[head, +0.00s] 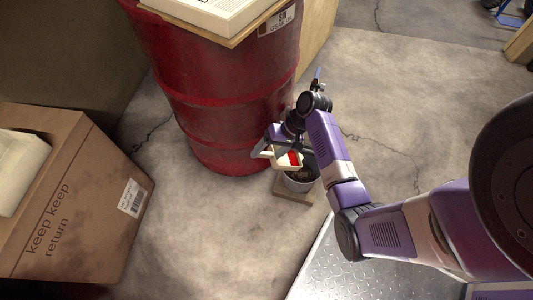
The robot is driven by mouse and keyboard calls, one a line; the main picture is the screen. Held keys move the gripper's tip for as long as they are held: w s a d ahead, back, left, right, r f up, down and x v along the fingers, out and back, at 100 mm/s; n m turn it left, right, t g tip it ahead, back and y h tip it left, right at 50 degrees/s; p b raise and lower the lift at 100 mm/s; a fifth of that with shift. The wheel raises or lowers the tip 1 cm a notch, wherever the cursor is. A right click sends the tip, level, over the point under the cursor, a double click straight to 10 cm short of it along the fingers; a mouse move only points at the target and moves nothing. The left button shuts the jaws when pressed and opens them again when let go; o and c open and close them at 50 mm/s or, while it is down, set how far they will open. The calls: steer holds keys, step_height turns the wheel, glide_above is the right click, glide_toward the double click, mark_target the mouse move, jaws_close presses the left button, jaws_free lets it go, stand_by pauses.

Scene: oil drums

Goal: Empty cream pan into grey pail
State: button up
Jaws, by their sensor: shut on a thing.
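The cream pan (281,164) is a small pale vessel just in front of the red drum. Something red shows at it; I cannot tell whether it is inside the pan or part of it. My gripper (267,147) is shut on the pan and holds it up over the left side of the grey pail's mouth. The grey pail (300,186) stands upright below, with a dark inside partly hidden by the pan and my arm. The pan's tilt is too small to tell.
The pail stands on a small wooden board (290,196) on the concrete floor. A large red drum (215,95) with a board and a pale box (225,10) on top rises behind. A cardboard box (75,190) is at left. A metal plate (350,265) lies at lower right.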

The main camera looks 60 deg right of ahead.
steer(key=shift+s+d+r+t, duration=0.25)
steer(key=shift+d+r+t, duration=0.05)
steer(key=shift+r, duration=0.15)
steer(key=shift+s+d+r+t+y+b, duration=0.3)
steer(key=shift+r+y+b, duration=0.15)
steer(key=shift+y+b, duration=0.05)
steer(key=shift+s+d+r, duration=0.1)
steer(key=shift+r, duration=0.1)
steer(key=shift+s+d+r+y, duration=0.1)
steer(key=shift+r+y, duration=0.05)
steer(key=shift+y, duration=0.15)
steer(key=shift+s+d+r+t, duration=0.1)
steer(key=shift+s+d+t, duration=0.05)
steer(key=shift+t, duration=0.15)
steer(key=shift+s+d+r, duration=0.15)
steer(key=shift+r, duration=0.1)
steer(key=shift+s+d+r+t+y, duration=0.35)
steer(key=shift+t+y, duration=0.05)
steer(key=shift+y, duration=0.1)
steer(key=shift+s+d+r, duration=0.2)
